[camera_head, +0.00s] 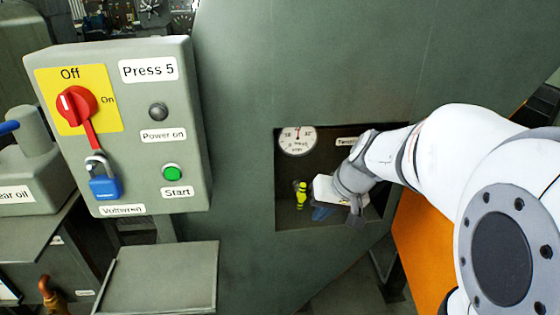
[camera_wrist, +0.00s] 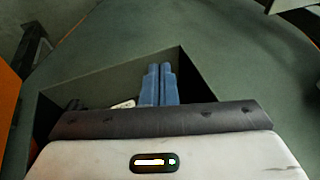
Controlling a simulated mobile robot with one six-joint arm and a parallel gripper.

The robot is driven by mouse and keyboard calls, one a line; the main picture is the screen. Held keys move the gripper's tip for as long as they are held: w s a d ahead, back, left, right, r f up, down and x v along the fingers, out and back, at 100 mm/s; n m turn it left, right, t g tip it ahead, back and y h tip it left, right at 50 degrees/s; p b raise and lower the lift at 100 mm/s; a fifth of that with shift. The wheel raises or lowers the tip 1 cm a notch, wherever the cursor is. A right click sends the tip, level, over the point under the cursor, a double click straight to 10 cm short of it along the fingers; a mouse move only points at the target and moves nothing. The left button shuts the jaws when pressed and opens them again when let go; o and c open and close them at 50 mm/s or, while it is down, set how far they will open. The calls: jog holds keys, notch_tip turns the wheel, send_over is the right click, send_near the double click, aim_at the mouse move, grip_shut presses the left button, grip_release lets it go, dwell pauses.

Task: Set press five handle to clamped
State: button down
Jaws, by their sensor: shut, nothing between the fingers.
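The Press 5 control box (camera_head: 125,125) is at the left in the head view. A dark recess (camera_head: 345,222) opens in the green press body to the right of the box. A small yellow-and-black part (camera_head: 300,194), perhaps the handle, stands upright inside the recess at its left; its setting cannot be told. My gripper (camera_head: 320,213) reaches into the recess from the right, its blue fingers just right of and below the yellow part, with no clear contact. In the wrist view the blue fingers (camera_wrist: 158,70) are together, with nothing between them. The yellow part is not visible there.
A round gauge (camera_head: 297,140) and a partly hidden label (camera_head: 346,141) sit at the top of the recess. The recess edges lie close around my gripper. The box carries a red switch (camera_head: 76,106), a blue padlock (camera_head: 105,187) and a green Start button (camera_head: 172,173).

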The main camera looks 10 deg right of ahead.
jog(key=m+t+y+b, duration=0.1)
jog(key=t, duration=0.1)
send_near(301, 193)
jog(key=s+d+f, duration=0.1)
jog(key=d+f, duration=0.2)
jog(key=shift+d, duration=0.1)
jog(key=x, duration=0.9)
jog(key=shift+w+f, duration=0.2)
jog(key=shift+f, duration=0.1)
jog(key=shift+a, duration=0.35)
jog(key=shift+f+b, duration=0.15)
jog(key=shift+b, duration=0.3)
